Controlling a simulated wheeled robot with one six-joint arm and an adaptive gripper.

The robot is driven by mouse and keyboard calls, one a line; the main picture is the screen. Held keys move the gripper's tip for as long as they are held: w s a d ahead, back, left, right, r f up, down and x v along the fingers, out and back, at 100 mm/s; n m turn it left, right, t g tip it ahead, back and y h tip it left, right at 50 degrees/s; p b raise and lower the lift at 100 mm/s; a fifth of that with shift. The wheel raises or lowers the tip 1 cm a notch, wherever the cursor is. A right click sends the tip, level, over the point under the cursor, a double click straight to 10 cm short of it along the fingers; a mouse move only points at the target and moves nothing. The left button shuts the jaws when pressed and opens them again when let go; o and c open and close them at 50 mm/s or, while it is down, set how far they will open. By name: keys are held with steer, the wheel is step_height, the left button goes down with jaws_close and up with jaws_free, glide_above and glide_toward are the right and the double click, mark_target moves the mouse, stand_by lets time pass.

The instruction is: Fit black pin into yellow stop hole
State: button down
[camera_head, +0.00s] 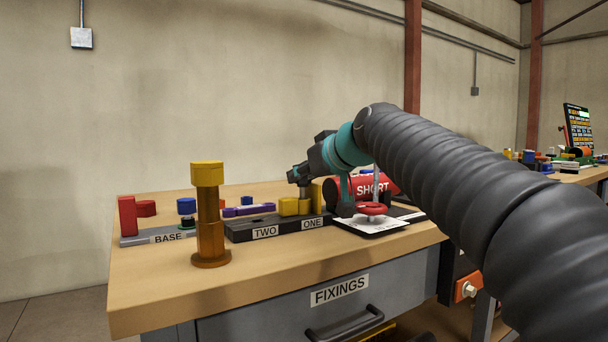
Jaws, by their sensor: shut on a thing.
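My gripper (302,179) is small in the camera_head view, over the rear of the black block marked TWO and ONE. It is shut on the black pin, of which only a small dark part (305,192) shows below the fingers. Low yellow pieces (288,207) stand on the block just under and beside the gripper, and I take these as the yellow stop. The hole cannot be made out, nor whether the pin touches the yellow.
A brown post with a yellow cap (208,174) stands at the table's front left. A red SHORT cylinder (378,187) and a white plate with a red ring (372,209) lie right of the block.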

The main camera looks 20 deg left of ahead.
steer(key=shift+f, duration=0.35)
steer(key=shift+r, duration=0.15)
steer(key=shift+r+p, duration=0.4)
steer(key=shift+r, duration=0.1)
steer(key=c, duration=0.8)
jaws_free()
steer(key=shift+r, duration=0.1)
steer(key=b+v, duration=0.1)
steer(key=v, duration=0.4)
